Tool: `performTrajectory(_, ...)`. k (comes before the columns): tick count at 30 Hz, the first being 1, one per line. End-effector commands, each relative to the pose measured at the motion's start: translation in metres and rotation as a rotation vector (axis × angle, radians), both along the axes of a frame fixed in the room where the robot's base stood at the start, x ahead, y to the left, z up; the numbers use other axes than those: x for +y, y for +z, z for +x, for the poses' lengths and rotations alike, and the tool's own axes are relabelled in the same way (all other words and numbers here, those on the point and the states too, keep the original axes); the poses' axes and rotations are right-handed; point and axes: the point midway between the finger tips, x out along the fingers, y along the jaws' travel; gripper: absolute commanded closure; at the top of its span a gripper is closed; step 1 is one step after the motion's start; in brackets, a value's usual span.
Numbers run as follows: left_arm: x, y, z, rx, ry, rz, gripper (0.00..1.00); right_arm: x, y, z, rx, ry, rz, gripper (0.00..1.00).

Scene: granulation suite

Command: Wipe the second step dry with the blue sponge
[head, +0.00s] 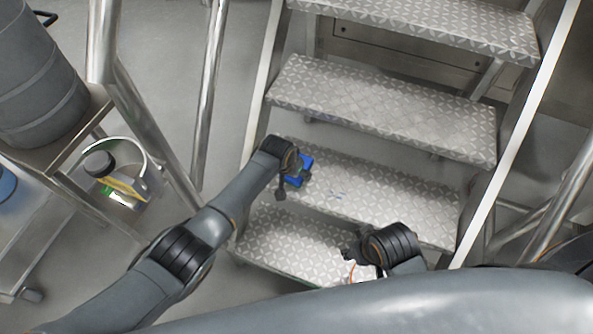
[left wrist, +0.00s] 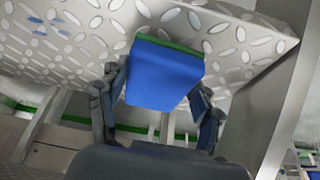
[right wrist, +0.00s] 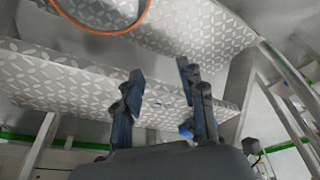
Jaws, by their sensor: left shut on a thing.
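The blue sponge (head: 303,166) is at the left end of the second step (head: 400,204) from the bottom. In the left wrist view the sponge (left wrist: 165,75) has a green layer at its far edge, close to the patterned metal tread; I cannot tell whether it touches. My left gripper (head: 294,178) is shut on the sponge, its fingers (left wrist: 160,108) at either side. Small bluish wet marks (head: 333,195) lie on the tread right of the sponge and also show in the left wrist view (left wrist: 50,27). My right gripper (head: 350,248) is empty and open above the lowest step; its fingers (right wrist: 161,72) stand apart.
The lowest step (head: 285,245) is in front, with a third step (head: 380,110) and a higher one (head: 430,18) above. Pale stringers (head: 520,140) and metal rails (head: 208,95) flank the stairs. At left stands a cart with a grey drum (head: 35,75) and a handled container (head: 125,185).

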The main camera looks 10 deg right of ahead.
Motion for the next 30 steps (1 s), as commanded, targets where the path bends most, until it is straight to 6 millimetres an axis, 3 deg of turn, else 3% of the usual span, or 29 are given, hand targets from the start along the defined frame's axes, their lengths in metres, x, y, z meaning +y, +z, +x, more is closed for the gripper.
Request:
performTrajectory(5,0.001,0.002,0.0,0.0,0.0,0.001,0.85,0.001,0.003,0.002,-0.007,0.0,0.002,0.6)
performTrajectory(30,0.001,0.026,0.0,0.0,0.0,0.001,0.85,0.001,-0.087,-0.007,0.049,0.009,-0.003,0.6)
